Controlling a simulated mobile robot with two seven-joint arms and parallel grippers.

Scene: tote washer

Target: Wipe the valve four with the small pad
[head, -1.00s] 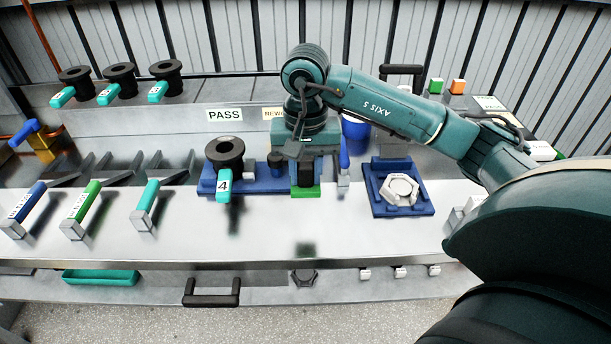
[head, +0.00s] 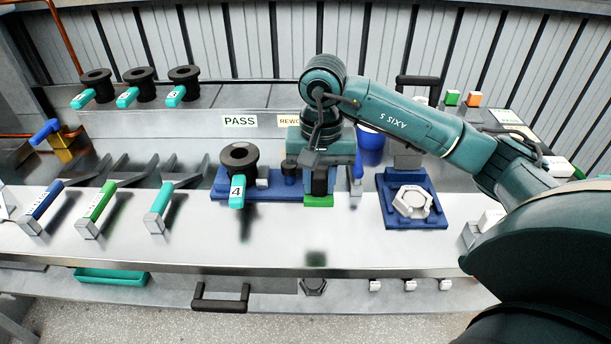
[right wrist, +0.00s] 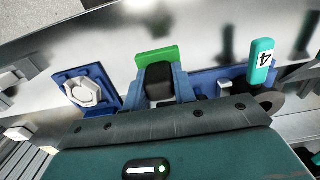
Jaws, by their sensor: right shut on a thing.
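Valve four (head: 239,156) is a black round-topped valve with a teal tag marked 4, on a blue base at the middle of the bench. The tag also shows at the right of the right wrist view (right wrist: 262,61). My right gripper (head: 319,182) points down just right of the valve, apart from it. It is shut on the small pad (head: 319,201), a dark block with a green plate, also seen in the right wrist view (right wrist: 157,57). A greenish reflection lies on the steel below the pad. My left gripper is not in view.
Several valves like it (head: 140,80) stand on the back shelf. Blue, green and teal levers (head: 98,208) are at the left. A blue fixture with a pale hexagonal part (head: 413,202) is to the right. The steel front surface (head: 250,245) is clear.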

